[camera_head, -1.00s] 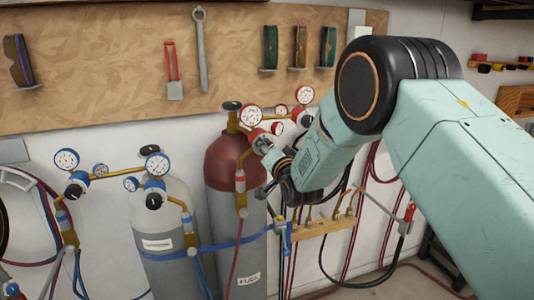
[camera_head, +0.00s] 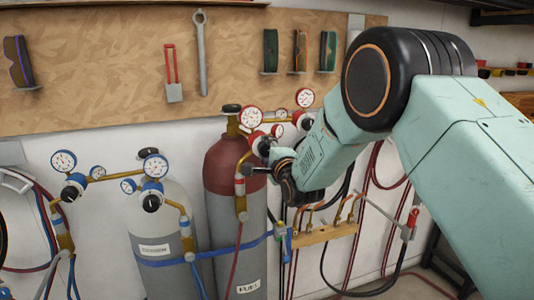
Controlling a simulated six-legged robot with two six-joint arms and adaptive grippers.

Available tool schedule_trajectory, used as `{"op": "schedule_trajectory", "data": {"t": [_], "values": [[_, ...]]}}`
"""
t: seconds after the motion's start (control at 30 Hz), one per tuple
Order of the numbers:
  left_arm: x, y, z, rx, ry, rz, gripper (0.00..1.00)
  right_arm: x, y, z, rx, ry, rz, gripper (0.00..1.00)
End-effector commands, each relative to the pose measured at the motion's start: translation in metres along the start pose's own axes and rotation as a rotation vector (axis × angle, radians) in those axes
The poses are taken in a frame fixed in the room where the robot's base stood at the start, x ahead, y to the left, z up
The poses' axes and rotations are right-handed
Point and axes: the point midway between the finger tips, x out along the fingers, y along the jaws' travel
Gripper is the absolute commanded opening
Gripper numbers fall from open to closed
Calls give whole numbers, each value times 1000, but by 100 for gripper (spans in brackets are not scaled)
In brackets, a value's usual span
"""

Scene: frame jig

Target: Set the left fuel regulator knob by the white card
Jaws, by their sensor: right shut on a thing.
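The dark red fuel cylinder (camera_head: 228,165) stands upright at the centre, with a brass regulator and red-rimmed gauges (camera_head: 250,118) on top. The left fuel regulator knob (camera_head: 264,146) is at the front of this regulator, mostly hidden by my right gripper (camera_head: 262,166). That gripper is shut on it, its fingers dark and small in the picture. My left gripper is not in view.
A grey oxygen cylinder (camera_head: 165,225) with blue-rimmed gauges stands to the left. A blue strap (camera_head: 225,246) crosses both cylinders. Hoses and a wooden hose rack (camera_head: 325,234) are below my right arm. Tools hang on the wooden board (camera_head: 130,60) behind.

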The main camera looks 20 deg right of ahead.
Motion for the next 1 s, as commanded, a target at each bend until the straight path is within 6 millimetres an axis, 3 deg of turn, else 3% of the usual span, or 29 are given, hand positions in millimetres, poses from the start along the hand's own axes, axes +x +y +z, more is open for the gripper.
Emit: {"op": "schedule_trajectory", "data": {"t": [0.5,1.0], "values": [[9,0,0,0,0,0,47,0,-2,0,432,-1,-4,7],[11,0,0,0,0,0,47,0,-2,0,601,-1,-4,7]]}}
